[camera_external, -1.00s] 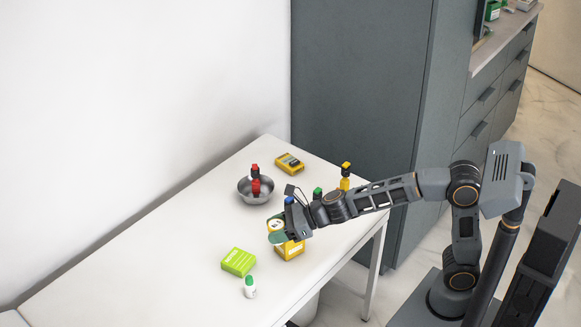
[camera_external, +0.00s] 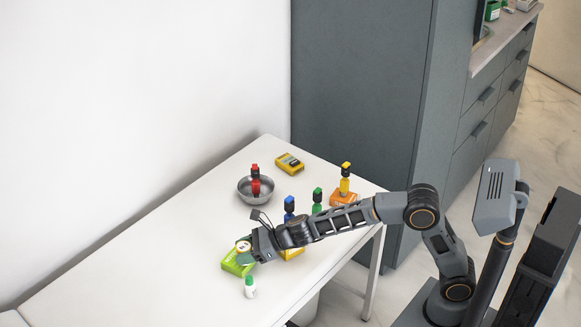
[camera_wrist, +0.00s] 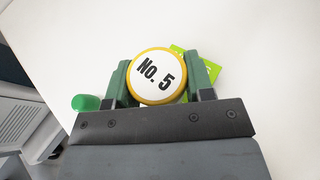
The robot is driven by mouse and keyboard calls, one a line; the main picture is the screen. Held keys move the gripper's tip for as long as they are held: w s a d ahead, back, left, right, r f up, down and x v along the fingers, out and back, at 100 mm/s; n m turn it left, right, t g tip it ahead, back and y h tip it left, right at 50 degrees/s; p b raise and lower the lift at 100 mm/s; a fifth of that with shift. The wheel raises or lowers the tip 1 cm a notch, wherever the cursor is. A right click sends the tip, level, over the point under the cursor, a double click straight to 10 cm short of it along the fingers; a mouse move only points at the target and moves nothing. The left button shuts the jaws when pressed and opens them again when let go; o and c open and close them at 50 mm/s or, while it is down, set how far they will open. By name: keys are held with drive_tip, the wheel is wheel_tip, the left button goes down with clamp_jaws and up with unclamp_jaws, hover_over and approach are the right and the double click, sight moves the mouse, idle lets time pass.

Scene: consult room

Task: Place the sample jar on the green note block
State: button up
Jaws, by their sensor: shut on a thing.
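The sample jar (camera_wrist: 158,76), with a round white lid marked "No. 5" and a yellow rim, sits between the green fingers of my gripper (camera_wrist: 160,84) in the wrist view. My gripper (camera_external: 246,250) is shut on the jar, whose pale lid (camera_external: 243,246) just shows in the external view. The bright green note block (camera_external: 236,263) lies on the table at the jar, partly covered by it and the fingers. A corner of the block (camera_wrist: 208,70) shows behind the jar in the wrist view. I cannot tell whether the jar touches the block.
A small white bottle with a green cap (camera_external: 250,288) stands close in front of the block. A yellow block (camera_external: 293,254) is partly hidden under my arm. Blue (camera_external: 289,205), green (camera_external: 317,197) and yellow-and-black (camera_external: 345,178) pieces stand behind. A metal bowl (camera_external: 244,195) holds a red-and-black piece.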

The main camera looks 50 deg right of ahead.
drive_tip(key=shift+f, duration=0.55)
drive_tip(key=shift+f, duration=0.1)
drive_tip(key=shift+f+b, duration=0.15)
drive_tip(key=shift+b, duration=0.15)
drive_tip(key=o, duration=0.9)
drive_tip(key=shift+o, duration=0.2)
